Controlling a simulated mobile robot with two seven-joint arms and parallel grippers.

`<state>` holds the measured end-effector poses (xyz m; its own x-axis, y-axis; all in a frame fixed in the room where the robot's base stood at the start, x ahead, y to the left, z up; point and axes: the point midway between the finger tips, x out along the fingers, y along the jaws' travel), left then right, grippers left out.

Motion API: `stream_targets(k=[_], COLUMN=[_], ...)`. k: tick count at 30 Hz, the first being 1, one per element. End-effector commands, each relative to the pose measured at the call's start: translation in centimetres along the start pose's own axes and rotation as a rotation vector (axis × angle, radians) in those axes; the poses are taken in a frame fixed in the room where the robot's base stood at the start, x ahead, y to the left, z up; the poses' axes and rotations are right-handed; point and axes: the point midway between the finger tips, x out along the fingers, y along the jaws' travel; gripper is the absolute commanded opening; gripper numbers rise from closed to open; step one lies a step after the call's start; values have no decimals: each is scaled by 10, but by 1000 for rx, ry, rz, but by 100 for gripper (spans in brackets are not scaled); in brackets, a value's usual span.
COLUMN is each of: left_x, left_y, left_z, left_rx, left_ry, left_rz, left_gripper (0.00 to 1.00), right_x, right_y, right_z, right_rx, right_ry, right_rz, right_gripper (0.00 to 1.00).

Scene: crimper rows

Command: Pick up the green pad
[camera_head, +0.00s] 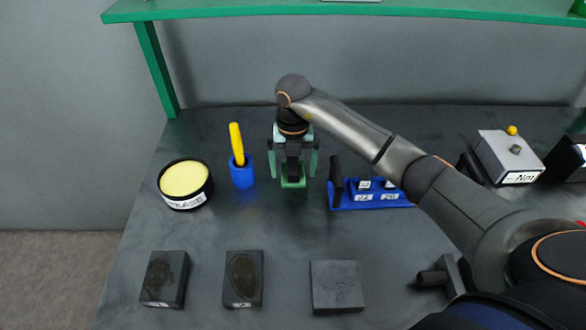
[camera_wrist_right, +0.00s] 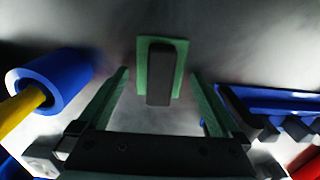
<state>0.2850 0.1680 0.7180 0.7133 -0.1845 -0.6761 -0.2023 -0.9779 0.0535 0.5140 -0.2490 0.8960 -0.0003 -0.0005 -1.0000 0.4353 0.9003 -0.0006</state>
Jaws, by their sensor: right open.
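The green pad (camera_head: 292,182) rests on the dark table, with a dark block-like handle on top. In the right wrist view the green pad (camera_wrist_right: 143,68) shows ahead, between the lines of the two fingers, its dark handle pointing toward the camera. My right gripper (camera_head: 294,170) is above the pad and points down, its green-tinted fingers spread. In the right wrist view the gripper (camera_wrist_right: 160,88) is open and empty, with a finger to each side of the pad. In the head view the gripper partly hides the pad. My left gripper is not in view.
A blue cup (camera_head: 242,177) with a yellow handle stands close left of the gripper. A blue rack (camera_head: 350,205) stands close right. A yellow-topped grease tin (camera_head: 185,200) is farther left. Dark blocks (camera_head: 337,287) lie along the front. A green shelf (camera_head: 400,10) spans above.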

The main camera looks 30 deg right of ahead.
Motion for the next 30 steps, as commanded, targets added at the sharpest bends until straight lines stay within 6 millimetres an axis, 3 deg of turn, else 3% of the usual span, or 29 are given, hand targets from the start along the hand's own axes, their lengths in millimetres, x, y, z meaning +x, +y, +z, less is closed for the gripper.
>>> stream_targets(k=[8,30], left_x=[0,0], left_y=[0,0], left_z=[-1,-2], left_rx=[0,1], left_ry=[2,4], left_rz=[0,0], left_gripper=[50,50], right_x=[3,2], right_y=[0,0], right_z=[0,0], right_rx=[0,0], right_ry=[0,-1], right_rz=[1,1], right_gripper=[98,17])
